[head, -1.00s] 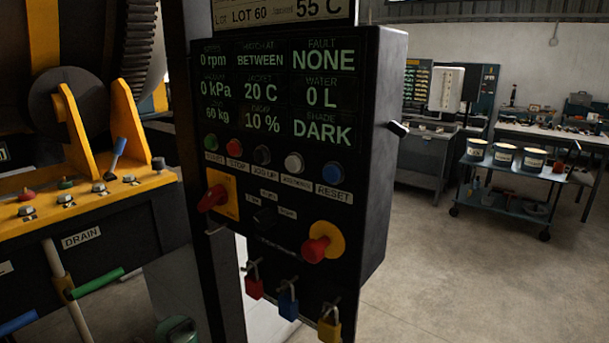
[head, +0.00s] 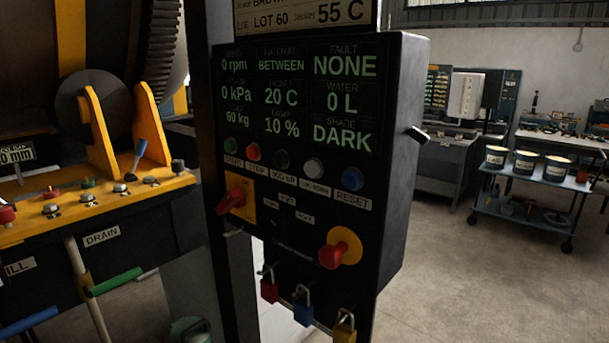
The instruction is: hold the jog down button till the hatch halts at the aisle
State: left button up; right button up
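The black control panel (head: 392,150) fills the middle of the head view. Its button row has green, red, black, white and blue buttons. The white button (head: 313,167) has a label under it that reads as jog down, though blurred. It sits between the black jog up button (head: 282,159) and the blue reset button (head: 352,179). Nothing touches it. The display (head: 298,96) shows hatch at BETWEEN, 0 rpm and fault NONE. I cannot make out the hatch itself. Neither of my grippers is in view.
A red rotary switch (head: 232,201) and a red mushroom button (head: 335,254) are lower on the panel. Padlocks (head: 303,308) hang beneath. At left is a yellow-topped machine (head: 100,212) with valves and a drum. A cart (head: 520,208) with tins stands at right; floor between is clear.

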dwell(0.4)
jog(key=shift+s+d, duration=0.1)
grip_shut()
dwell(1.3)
